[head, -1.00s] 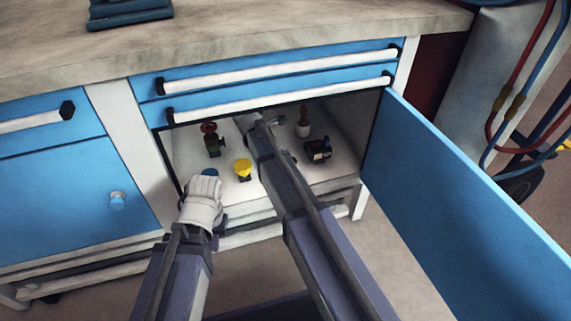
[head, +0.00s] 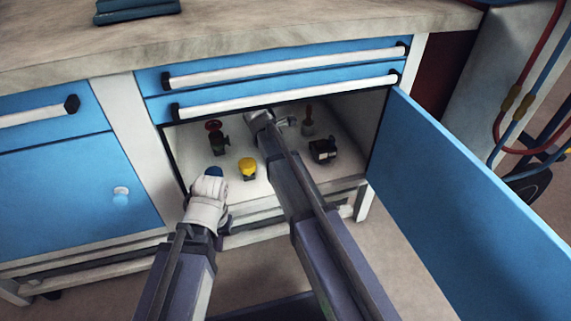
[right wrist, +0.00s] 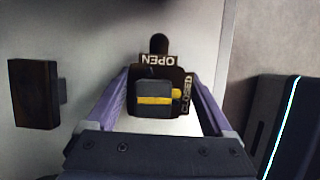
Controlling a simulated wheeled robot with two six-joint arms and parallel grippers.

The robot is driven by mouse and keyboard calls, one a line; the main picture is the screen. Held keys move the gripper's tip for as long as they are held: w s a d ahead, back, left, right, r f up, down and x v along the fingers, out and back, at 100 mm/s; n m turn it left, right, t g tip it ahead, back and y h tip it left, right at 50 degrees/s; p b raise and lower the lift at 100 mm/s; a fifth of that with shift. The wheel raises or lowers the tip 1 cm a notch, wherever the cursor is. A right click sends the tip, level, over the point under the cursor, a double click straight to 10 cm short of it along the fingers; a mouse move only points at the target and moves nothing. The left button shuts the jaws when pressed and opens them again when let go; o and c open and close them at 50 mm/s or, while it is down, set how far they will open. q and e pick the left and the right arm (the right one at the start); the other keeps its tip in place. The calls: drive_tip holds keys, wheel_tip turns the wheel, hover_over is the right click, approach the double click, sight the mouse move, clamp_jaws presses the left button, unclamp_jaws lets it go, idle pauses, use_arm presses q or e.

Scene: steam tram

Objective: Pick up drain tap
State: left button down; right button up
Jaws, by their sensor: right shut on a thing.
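In the right wrist view my right gripper (right wrist: 158,108) is shut on a dark tap (right wrist: 153,88) with a yellow band and a plate lettered OPEN and CLOSED. It looks like the drain tap. In the head view my right arm reaches into the open blue cabinet; its wrist (head: 262,120) hides most of what it holds. My left gripper (head: 208,196), pale and bulky, is at the front edge of the cabinet. A blue part (head: 214,172) shows at its tip; I cannot tell whether its jaws are open.
On the shelf are a red-wheeled valve (head: 217,137), a yellow-topped fitting (head: 248,167), a black fitting (head: 322,151) and a brown-handled piece (head: 308,119). The blue door (head: 465,200) stands open on the right. Drawer handles (head: 285,98) run above the opening.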

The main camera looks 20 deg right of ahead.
clamp_jaws()
drive_tip(key=shift+r, duration=0.1)
